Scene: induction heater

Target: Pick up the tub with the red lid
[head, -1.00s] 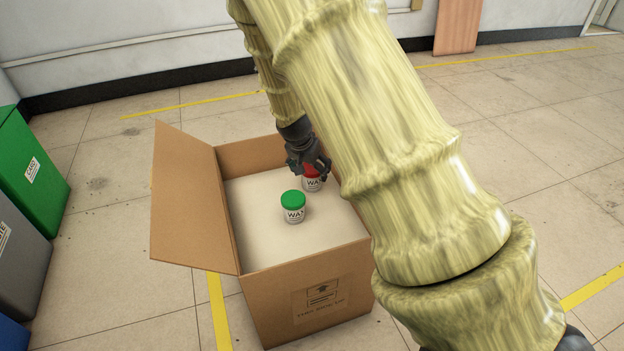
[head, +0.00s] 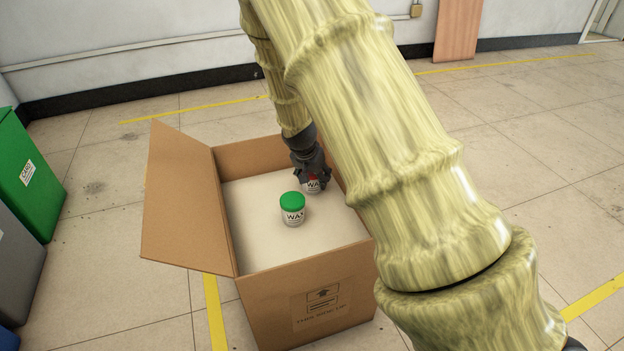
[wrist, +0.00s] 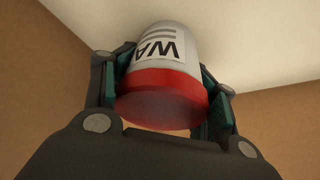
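The tub with the red lid (head: 314,187) stands on the pale surface inside the cardboard box, toward its back right. My gripper (head: 313,180) is down over it from above and hides most of the lid. In the wrist view the red lid (wrist: 160,95) faces me, and the white body with black lettering lies beyond it. My fingers stand on either side of the tub, with the pads very close to the lid. I cannot tell whether they press on it. The tub looks upright.
A tub with a green lid (head: 292,208) stands in front and to the left, in the same box. The cardboard box (head: 305,312) has raised walls and an open flap (head: 180,200) on its left. A green bin (head: 30,175) stands at far left.

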